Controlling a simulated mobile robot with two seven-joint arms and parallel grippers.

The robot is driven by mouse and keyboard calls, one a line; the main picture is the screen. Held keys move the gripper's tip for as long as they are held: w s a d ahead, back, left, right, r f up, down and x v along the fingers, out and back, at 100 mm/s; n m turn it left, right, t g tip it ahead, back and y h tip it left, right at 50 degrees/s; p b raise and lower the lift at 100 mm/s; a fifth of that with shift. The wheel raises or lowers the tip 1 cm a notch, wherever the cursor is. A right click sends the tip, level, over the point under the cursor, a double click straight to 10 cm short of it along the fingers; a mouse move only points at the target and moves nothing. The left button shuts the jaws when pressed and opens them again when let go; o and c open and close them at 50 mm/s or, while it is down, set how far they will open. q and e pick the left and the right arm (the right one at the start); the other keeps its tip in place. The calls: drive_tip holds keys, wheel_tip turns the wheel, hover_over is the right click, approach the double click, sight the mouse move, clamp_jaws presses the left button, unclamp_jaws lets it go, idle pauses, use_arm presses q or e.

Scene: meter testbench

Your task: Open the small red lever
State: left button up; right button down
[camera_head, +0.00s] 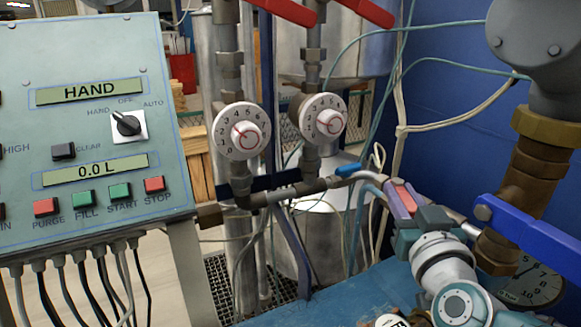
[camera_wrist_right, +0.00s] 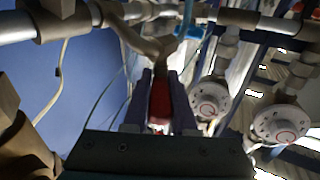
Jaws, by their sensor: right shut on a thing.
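The small red lever (camera_head: 405,197) is on the pipework right of the two dials, partly hidden by my right gripper (camera_head: 393,192). My right gripper comes in from the lower right, with its purple fingers on either side of the lever. In the right wrist view, the red lever (camera_wrist_right: 160,103) lies between the two fingers of the right gripper (camera_wrist_right: 160,80), which is shut on it. The lever's far end is near the pipe joint. My left gripper is not in view.
A control panel (camera_head: 75,125) stands at the left. Two white dials (camera_head: 241,131) (camera_head: 323,118) sit on vertical pipes, with large red levers (camera_head: 365,11) above. A large blue lever (camera_head: 535,236) and brown pipe (camera_head: 530,185) are close right of my arm. Thin cables hang behind.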

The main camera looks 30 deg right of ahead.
drive_tip(key=shift+s+d+n+t+y+b, duration=0.15)
drive_tip(key=shift+n+t+y+b, duration=0.15)
drive_tip(key=shift+n+y, duration=0.35)
drive_tip(key=shift+w+d+n+t+y+b, duration=0.1)
drive_tip(key=shift+d+n+t+y+b, duration=0.25)
drive_tip(key=shift+y, duration=0.5)
drive_tip(key=shift+a+y, duration=0.25)
drive_tip(key=shift+y, duration=0.05)
drive_tip(key=c, duration=0.7)
unclamp_jaws()
drive_tip(key=shift+v, duration=4.95)
